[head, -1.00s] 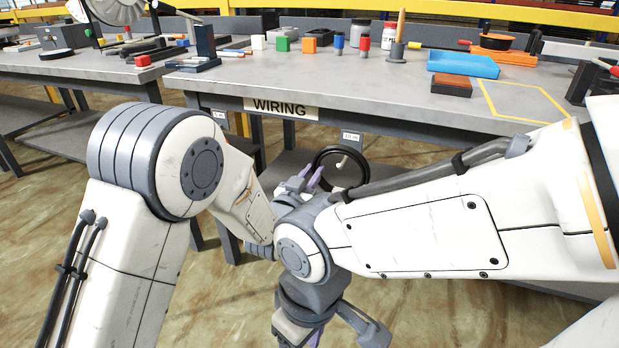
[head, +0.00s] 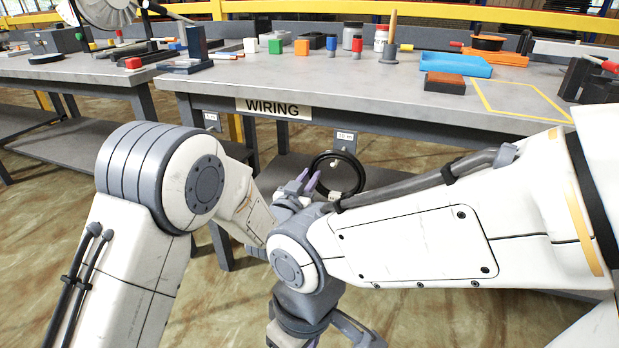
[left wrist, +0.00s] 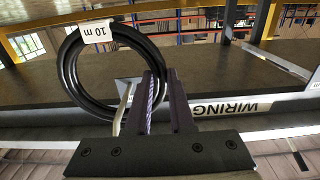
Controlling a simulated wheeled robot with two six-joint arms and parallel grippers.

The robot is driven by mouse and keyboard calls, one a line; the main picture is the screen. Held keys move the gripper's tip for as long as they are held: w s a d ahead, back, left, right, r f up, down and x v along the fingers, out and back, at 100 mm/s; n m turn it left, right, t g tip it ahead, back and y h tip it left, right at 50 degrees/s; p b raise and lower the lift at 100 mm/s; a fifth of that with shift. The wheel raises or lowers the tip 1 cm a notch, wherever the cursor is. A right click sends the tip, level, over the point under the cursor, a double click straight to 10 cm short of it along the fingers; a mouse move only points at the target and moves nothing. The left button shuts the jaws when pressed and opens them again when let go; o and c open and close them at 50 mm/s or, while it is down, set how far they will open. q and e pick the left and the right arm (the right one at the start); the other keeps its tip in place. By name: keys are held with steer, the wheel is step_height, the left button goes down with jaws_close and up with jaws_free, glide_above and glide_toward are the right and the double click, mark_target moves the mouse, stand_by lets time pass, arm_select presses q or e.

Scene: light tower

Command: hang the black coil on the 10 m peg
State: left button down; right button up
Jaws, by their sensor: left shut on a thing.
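The black coil (head: 338,176) is a ring with a white tag; in the left wrist view the coil (left wrist: 65,75) has a tag reading "10 m". My left gripper (head: 303,184) is shut on the coil's edge; its purple fingers also show in the left wrist view (left wrist: 164,95). The pale peg (head: 335,163) shows within the ring's outline, below a white label (head: 346,135) under the table edge. The peg (left wrist: 124,108) also appears inside the ring in the left wrist view. I cannot tell whether it passes through. My right gripper (head: 314,334) hangs low, its fingertips cut off.
The grey table (head: 215,105) with its "WIRING" sign (head: 273,108) stands above the coil. Another label (head: 211,118) hangs to the left. Table legs stand nearby.

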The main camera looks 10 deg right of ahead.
arm_select(q)
steer(key=shift+r, duration=0.1)
steer(key=c, duration=0.7)
jaws_free()
